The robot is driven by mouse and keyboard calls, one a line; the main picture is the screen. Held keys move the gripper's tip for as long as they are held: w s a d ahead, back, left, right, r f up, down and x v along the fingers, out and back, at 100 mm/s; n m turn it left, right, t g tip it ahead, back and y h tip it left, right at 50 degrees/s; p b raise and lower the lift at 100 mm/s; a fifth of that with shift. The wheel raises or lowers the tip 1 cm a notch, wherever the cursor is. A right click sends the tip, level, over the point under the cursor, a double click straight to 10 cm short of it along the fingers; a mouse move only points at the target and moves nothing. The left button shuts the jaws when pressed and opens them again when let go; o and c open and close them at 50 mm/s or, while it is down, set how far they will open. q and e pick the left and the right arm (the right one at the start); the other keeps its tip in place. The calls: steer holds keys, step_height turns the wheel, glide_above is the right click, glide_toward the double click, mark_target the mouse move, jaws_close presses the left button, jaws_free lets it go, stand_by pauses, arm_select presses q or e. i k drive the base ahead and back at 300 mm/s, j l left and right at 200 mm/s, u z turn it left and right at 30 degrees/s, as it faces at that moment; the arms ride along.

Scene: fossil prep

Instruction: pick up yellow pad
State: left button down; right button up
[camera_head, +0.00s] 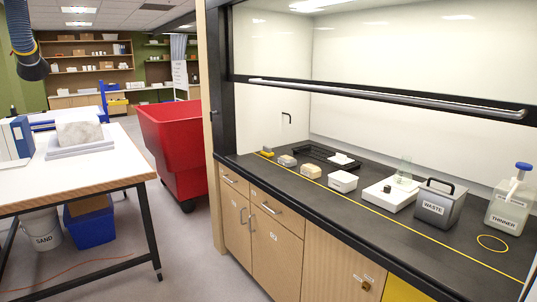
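Inside the fume hood, a row of small block-like items lies along the black worktop (400,230). The small yellow item (267,151) at the far left end, with a dark part, is the one most clearly yellow. It may be the yellow pad, but it is too small to be sure. To its right lie a grey-and-tan block (287,161) and a cream-topped block (311,171). Neither of my grippers shows in this view.
A white box (343,181), a grey WASTE bin (439,206) and a THINNER jug (509,208) stand further right. A black tray (318,156) lies behind the row. The hood's sash bar (390,98) crosses above. A red cart (172,145) and a white table (75,170) stand left, with open floor between.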

mark_target(267, 152)
steer(key=i+j+u, duration=0.1)
steer(key=i+j, duration=0.25)
steer(key=i, duration=0.15)
steer(key=i+j+u, duration=0.15)
steer(key=i+j, duration=0.15)
steer(key=i, duration=0.15)
